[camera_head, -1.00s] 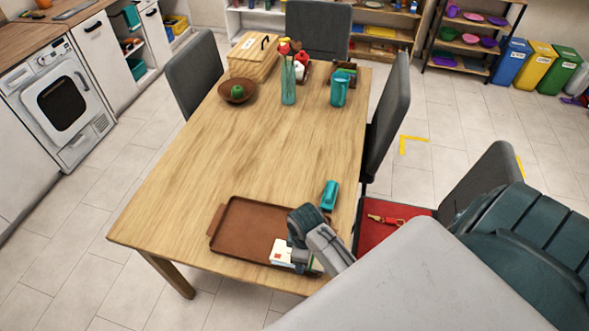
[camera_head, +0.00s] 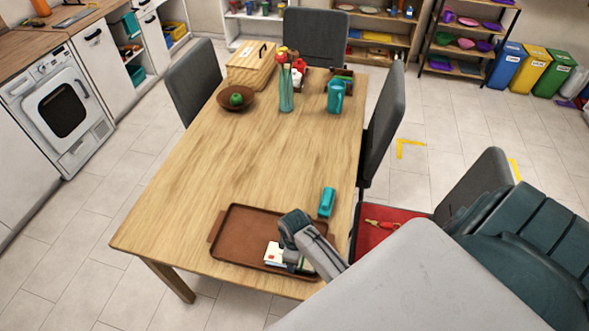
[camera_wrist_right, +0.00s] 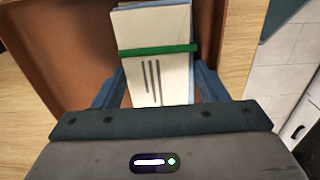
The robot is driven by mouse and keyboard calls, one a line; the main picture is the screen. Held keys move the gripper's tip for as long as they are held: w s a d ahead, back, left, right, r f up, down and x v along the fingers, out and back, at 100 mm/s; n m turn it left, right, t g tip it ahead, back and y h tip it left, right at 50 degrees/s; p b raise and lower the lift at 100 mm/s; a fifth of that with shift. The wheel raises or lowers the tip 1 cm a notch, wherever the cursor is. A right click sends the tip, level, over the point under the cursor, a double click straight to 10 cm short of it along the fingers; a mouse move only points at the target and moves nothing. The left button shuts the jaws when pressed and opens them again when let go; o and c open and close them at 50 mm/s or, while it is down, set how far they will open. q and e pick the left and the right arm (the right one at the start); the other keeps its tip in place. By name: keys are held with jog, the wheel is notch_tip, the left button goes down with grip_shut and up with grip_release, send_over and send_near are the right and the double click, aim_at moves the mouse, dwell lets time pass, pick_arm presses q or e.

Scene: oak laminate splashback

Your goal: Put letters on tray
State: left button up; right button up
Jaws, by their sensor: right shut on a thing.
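The brown tray (camera_head: 240,235) lies at the near end of the wooden table. My right gripper (camera_wrist_right: 160,88) is shut on the letters, one blue finger at each side. In the head view my right gripper (camera_head: 296,262) partly hides them. I cannot tell whether the letters touch the tray floor. My left gripper is not in view.
A teal object (camera_head: 327,202) lies on the table just beyond the tray's right side. A bowl with a green fruit (camera_head: 236,96), a vase (camera_head: 286,95), a teal jug (camera_head: 336,97) and a wooden box (camera_head: 251,63) stand at the far end. The middle is clear.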

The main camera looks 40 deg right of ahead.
jog(key=o, duration=0.7)
jog(key=shift+o, duration=0.2)
notch_tip(320, 180, up, 12)
jog(key=b, duration=0.2)
jog(key=shift+r, duration=0.1)
